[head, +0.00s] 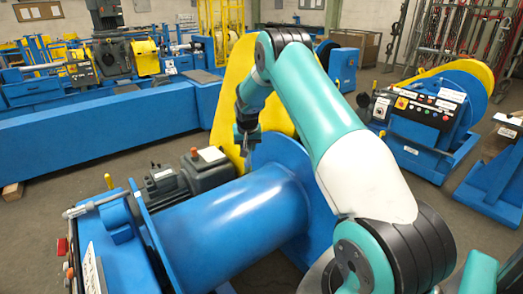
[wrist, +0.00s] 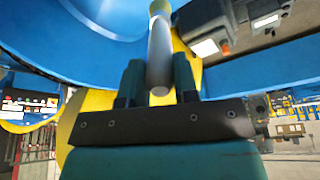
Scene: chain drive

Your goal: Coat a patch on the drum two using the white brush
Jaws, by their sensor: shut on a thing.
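A large blue drum (head: 225,232) lies on its side in the foreground of the head view, with a round flange at each end. No label marking it as drum two can be read. In the wrist view my gripper (wrist: 159,82) is shut on a pale rod-like handle, the white brush (wrist: 160,52), which points away between the fingers. Its far end looks yellowish. Bristles cannot be made out. Blue curved surfaces fill the top of that view.
A tall yellow guard (head: 236,85) stands behind the drum. A grey motor (head: 208,170) sits beside it. A long blue beam (head: 100,130) crosses the left. A control panel (head: 418,108) and another blue drum (head: 466,85) stand at the right. Grey floor shows between machines.

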